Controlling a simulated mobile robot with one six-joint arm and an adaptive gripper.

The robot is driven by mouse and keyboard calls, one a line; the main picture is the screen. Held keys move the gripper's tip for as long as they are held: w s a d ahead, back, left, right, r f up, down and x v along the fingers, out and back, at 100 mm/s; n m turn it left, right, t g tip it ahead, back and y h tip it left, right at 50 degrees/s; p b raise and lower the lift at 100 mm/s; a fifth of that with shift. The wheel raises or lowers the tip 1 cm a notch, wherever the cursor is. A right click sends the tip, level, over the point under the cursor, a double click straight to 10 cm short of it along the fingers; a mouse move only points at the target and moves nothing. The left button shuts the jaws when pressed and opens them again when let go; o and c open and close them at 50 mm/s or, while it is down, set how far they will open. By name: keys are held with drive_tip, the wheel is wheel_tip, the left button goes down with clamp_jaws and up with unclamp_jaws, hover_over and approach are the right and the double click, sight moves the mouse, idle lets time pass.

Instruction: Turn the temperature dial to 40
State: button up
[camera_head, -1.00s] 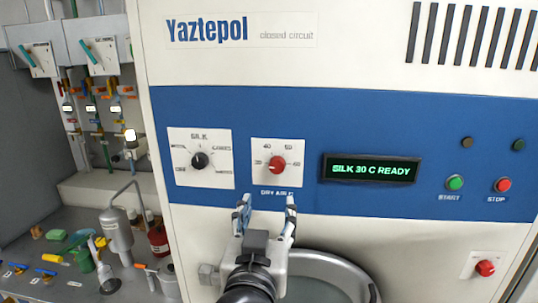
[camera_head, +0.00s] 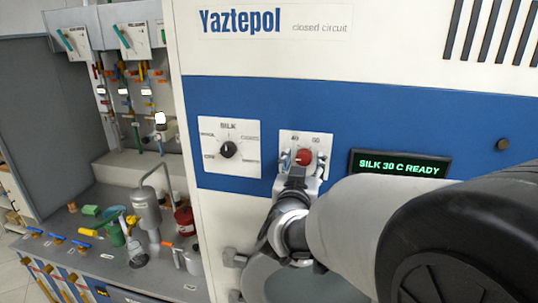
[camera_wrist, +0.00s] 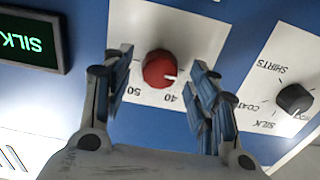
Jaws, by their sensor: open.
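The red temperature dial (camera_head: 304,157) is on a white plate (camera_head: 319,140) on the machine's blue band. It also shows upside down in the wrist view (camera_wrist: 160,66), with 50 and 40 below it. Its white mark points to the lower right there, on the side of the 40; the right finger covers part of the scale. My gripper (camera_wrist: 162,62) is open, with a finger on each side of the dial and gaps between. I cannot tell how deep the fingertips reach. The green display (camera_head: 400,164) reads "SILK 30 C READY".
A black program dial (camera_head: 228,149) on another white plate is left of the temperature dial; it also shows at the right in the wrist view. A round door rim (camera_head: 256,282) is below. My arm covers the lower right. A cluttered bench (camera_head: 80,262) is at left.

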drive_tip(key=shift+w+d, duration=0.1)
drive_tip(key=shift+w, duration=0.15)
drive_tip(key=shift+c, duration=0.5)
drive_tip(key=c, duration=1)
